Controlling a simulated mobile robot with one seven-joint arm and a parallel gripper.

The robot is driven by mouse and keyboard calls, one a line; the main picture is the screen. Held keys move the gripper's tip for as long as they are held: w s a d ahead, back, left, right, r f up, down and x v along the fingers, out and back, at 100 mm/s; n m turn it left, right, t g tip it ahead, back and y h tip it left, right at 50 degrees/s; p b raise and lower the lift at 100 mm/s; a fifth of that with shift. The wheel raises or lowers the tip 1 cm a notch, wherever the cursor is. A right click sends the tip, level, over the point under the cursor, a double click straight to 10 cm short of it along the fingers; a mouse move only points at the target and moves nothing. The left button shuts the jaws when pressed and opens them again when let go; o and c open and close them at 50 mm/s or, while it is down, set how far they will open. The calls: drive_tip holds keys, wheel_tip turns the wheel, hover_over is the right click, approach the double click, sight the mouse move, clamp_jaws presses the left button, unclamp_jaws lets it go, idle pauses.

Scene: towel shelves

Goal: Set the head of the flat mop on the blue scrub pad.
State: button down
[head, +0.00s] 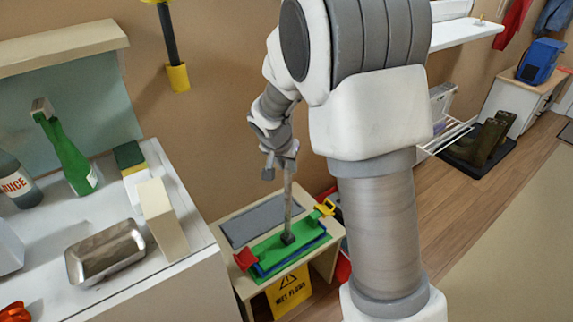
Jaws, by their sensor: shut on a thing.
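My gripper (279,165) is shut on the grey handle of the flat mop (289,205). The handle runs down, nearly upright, to a dark joint on the green mop head (268,251). The mop head lies roughly flat over the blue scrub pad (262,271), of which only edges show around it. Whether the head touches the pad or hovers just above it, I cannot tell. The head covers most of the pad.
A low wooden stand (225,258) bears the pad and a grey mat (262,220). A red piece (245,259) and a yellow one (326,207) sit at the head's ends. A yellow wet-floor sign (289,291) stands below. A white counter (185,232) with bottles and a metal tray (106,252) is at left.

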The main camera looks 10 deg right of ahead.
drive_tip(key=shift+w+f+b, duration=0.1)
drive_tip(key=shift+f+b, duration=0.35)
drive_tip(key=shift+b, duration=0.25)
idle(0.9)
drive_tip(key=c, duration=0.6)
unclamp_jaws()
drive_tip(key=shift+f, duration=0.1)
drive_tip(key=p+v, duration=0.4)
drive_tip(key=v, duration=1.3)
drive_tip(key=s+d+r+n+t+y+p, duration=0.1)
drive_tip(key=s+d+r+n, duration=0.15)
drive_tip(key=s, duration=0.95)
drive_tip(key=s+d+r+n+y, duration=0.2)
drive_tip(key=s+r+n, duration=0.2)
drive_tip(key=s, duration=0.7)
wheel_tip(320, 180, up, 15)
drive_tip(key=p, duration=1.5)
drive_tip(key=shift+a+f, duration=0.2)
drive_tip(key=shift+a, duration=0.05)
